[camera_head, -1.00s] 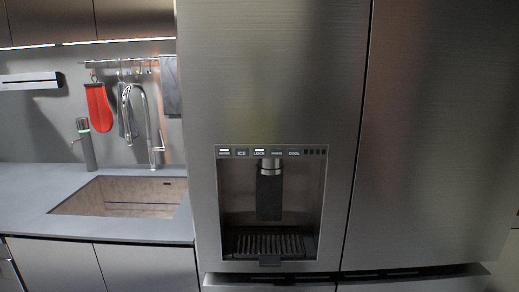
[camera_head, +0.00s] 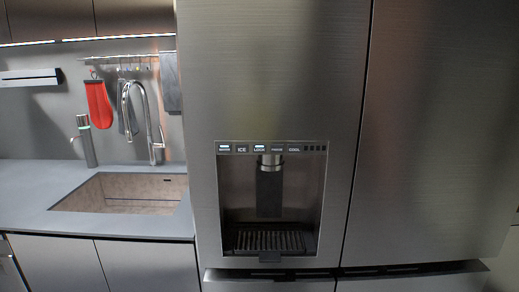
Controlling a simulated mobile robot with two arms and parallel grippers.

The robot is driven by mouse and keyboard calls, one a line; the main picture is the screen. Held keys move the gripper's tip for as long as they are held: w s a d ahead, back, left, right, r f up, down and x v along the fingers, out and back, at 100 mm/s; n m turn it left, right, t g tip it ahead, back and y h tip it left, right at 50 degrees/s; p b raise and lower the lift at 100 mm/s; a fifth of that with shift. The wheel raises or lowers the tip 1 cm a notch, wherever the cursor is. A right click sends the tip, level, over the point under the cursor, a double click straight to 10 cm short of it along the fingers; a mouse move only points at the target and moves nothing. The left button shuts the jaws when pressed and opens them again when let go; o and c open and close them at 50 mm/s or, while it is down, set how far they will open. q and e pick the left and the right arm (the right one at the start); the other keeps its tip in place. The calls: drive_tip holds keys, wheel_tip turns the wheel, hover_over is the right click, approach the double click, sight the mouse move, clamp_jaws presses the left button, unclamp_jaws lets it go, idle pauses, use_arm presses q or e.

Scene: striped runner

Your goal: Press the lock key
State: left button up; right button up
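The lock key (camera_head: 259,148) is a small labelled key with a lit white bar above its word. It sits in the row of keys along the top of the water and ice dispenser (camera_head: 219,205) in the steel fridge door (camera_head: 270,70). A key marked ICE (camera_head: 241,149) is to its left, and a key reading COOL (camera_head: 294,149) is farther right. The leftmost key (camera_head: 224,148) also shows a lit white bar. Neither of my grippers is in view.
The dispenser recess holds a dark paddle (camera_head: 269,190) and a drip tray (camera_head: 268,241). To the left are a counter (camera_head: 60,180), a sink (camera_head: 120,192), a faucet (camera_head: 157,125) and a red oven mitt (camera_head: 99,104). The fridge front is unobstructed.

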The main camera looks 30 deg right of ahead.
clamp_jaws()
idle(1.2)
